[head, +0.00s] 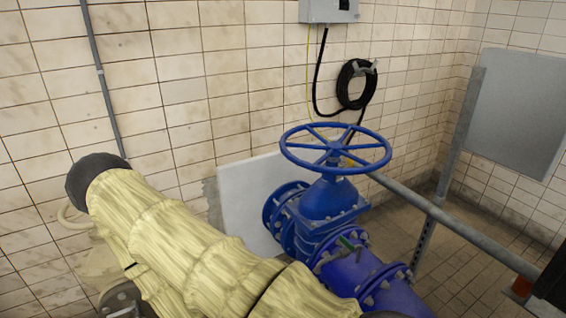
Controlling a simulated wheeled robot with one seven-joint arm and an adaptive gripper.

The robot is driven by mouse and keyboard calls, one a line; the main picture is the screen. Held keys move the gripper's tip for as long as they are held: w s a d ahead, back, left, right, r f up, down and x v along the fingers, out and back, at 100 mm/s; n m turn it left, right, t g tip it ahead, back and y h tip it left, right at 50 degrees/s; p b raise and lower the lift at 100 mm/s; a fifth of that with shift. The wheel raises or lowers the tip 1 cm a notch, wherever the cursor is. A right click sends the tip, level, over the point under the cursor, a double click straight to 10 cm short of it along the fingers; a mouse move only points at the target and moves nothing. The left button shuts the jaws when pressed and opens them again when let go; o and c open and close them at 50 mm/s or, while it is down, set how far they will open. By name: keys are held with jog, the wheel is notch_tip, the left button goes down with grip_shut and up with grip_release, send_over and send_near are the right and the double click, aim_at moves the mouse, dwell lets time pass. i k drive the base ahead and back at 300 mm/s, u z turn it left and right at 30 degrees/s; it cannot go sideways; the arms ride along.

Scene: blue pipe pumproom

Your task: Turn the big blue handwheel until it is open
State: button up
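The big blue handwheel (335,149) sits level on top of a blue gate valve (330,200), right of the middle in the head view. It has a round rim, several spokes and a central hub. Its near and far rim show, and nothing is touching it. I cannot tell from its look how far open the valve is. The valve body is bolted between flanges on a thick blue pipe (358,273) that runs to the lower right. My gripper is not in view.
A grey metal rail (445,218) passes close behind the wheel to the right, with an upright post (425,240). A coiled black hose (356,85) hangs on the tiled wall. A pale yellow padded shape, possibly my arm, blocks the lower left. Air above the wheel is clear.

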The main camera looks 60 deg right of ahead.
aim_at(335, 150)
jog(key=u, duration=0.1)
jog(key=i, duration=0.65)
jog(key=z, duration=1.55)
